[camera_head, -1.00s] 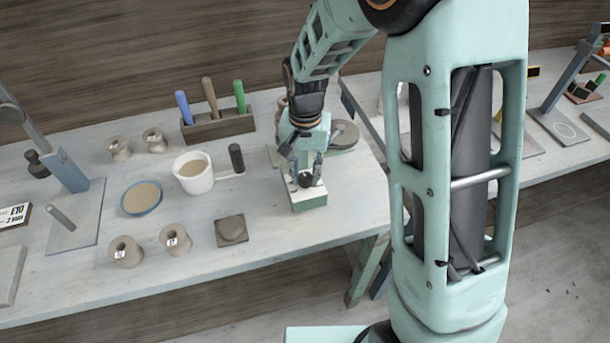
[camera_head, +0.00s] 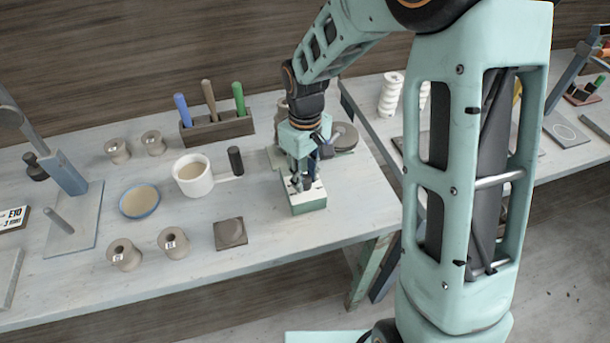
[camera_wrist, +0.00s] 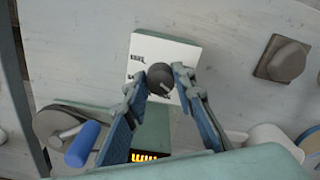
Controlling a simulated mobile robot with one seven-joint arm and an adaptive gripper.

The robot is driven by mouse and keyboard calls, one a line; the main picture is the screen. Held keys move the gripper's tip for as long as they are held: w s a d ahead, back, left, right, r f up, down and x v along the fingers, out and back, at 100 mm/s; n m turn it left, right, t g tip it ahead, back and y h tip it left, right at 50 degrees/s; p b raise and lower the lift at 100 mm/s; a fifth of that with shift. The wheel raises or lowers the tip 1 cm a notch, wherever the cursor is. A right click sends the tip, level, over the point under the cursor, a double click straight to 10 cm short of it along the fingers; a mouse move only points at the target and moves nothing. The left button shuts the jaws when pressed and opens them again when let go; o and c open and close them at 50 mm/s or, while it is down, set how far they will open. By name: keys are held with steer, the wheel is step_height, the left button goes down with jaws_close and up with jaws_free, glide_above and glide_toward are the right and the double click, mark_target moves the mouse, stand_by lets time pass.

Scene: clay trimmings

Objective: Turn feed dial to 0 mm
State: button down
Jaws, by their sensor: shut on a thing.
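The feed dial (camera_wrist: 160,77) is a dark round knob with a pale pointer line, on a white plate (camera_wrist: 180,50) with small black marks in the wrist view. The pointer slants toward lower right there; the marks are too small to read. My gripper (camera_wrist: 162,80) has one finger on either side of the dial and is shut on it. In the head view my gripper (camera_head: 303,186) reaches down onto the green-sided, white-topped box (camera_head: 309,204) near the table's front right corner. The dial is mostly hidden there by the fingers.
An orange lit display (camera_wrist: 145,157) shows beyond my fingers. A blue handle (camera_wrist: 82,143) lies near a round grey part.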

steer(key=n+p, duration=0.1)
steer(key=n, duration=0.4)
steer(key=shift+w+r+n, duration=0.1)
steer(key=shift+n, duration=0.2)
steer(key=shift+n+p, duration=1.1)
steer(key=shift+n, duration=1.2)
steer(key=c, duration=1.6)
jaws_free()
